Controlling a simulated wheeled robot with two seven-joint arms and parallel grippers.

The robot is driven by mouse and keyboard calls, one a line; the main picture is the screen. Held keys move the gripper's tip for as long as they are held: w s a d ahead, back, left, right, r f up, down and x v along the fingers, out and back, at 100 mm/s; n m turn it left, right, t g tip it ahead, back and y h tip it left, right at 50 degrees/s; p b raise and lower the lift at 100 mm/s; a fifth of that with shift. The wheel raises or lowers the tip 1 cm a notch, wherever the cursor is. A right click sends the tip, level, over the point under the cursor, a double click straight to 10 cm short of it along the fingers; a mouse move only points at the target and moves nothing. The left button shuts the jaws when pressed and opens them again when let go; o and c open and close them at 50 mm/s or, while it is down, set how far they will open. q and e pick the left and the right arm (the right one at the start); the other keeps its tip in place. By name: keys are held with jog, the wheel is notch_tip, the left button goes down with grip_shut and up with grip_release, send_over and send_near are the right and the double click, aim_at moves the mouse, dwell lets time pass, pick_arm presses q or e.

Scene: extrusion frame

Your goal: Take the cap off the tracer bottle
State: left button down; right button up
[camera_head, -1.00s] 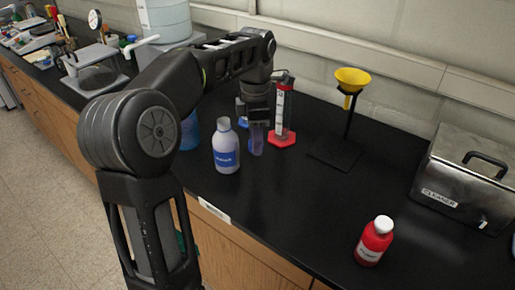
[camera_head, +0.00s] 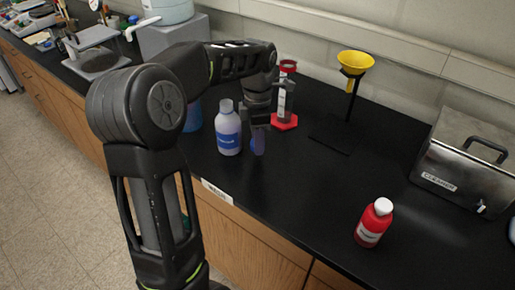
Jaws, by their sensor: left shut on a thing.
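A red bottle (camera_head: 374,226) with a white cap (camera_head: 383,206) stands upright near the bench's front edge at right; its label is too small to read. A white bottle (camera_head: 228,134) with a blue label stands upright left of my left gripper. My left gripper (camera_head: 257,130) points down and is shut on a small translucent blue-purple vessel (camera_head: 258,144), partly hidden by the fingers. It is just right of the white bottle and well left of the red bottle. My right gripper is not in view.
A red-based cylinder (camera_head: 285,122) stands behind my left gripper. A yellow funnel (camera_head: 356,62) sits on a black stand. A metal cleaner box (camera_head: 462,170) stands at right. The black bench (camera_head: 310,190) is clear between the gripper and red bottle.

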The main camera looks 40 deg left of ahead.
aim_at(258, 158)
pick_arm(q)
jog(key=shift+f+p, duration=0.3)
jog(key=shift+f, duration=1.6)
jog(key=shift+f, duration=0.15)
jog(key=c, duration=1)
grip_release()
notch_tip(258, 158, up, 12)
jog(key=shift+r, duration=0.2)
